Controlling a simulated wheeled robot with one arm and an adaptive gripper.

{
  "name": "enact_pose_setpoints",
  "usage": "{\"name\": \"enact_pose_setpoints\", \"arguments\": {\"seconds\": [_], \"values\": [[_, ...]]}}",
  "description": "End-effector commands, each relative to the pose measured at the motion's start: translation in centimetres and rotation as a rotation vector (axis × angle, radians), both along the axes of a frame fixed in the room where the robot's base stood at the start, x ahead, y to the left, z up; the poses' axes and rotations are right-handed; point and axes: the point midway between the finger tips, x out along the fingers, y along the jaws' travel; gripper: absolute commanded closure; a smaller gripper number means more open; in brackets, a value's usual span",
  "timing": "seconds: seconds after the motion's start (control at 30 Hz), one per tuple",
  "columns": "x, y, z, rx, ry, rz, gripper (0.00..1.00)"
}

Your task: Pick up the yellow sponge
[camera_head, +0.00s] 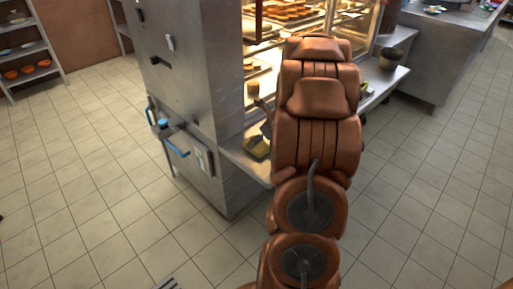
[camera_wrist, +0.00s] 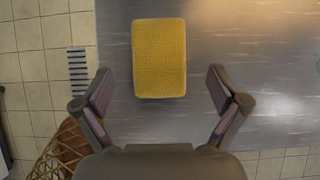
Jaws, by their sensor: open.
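The yellow sponge (camera_wrist: 159,58) lies flat on a grey metal shelf (camera_wrist: 255,105) in the wrist view, its long side running away from my gripper. My gripper (camera_wrist: 160,84) is open, one finger to the left and one to the right of the sponge's near end. Neither finger touches it. In the head view my arm hides much of the shelf (camera_head: 236,152).
A steel cabinet (camera_head: 195,100) stands left of the shelf, with a lit glass food case (camera_head: 345,22) behind. A dark pot (camera_head: 390,58) stands to the right. The shelf's left edge is close to the sponge in the wrist view. Tiled floor (camera_head: 100,215) is open at left and right.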

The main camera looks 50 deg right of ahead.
Motion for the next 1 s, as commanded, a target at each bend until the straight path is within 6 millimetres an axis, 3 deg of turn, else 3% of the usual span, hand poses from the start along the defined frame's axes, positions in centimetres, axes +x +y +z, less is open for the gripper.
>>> {"name": "enact_pose_setpoints", "arguments": {"seconds": [0.27, 0.53, 1.0], "values": [[2.1, 0.1, -3.1, -0.001, 0.001, 0.002, 0.03], [2.3, 0.0, -3.3, -0.002, 0.001, 0.001, 0.03], [2.3, 0.1, -3.3, -0.001, 0.001, 0.002, 0.52]]}}
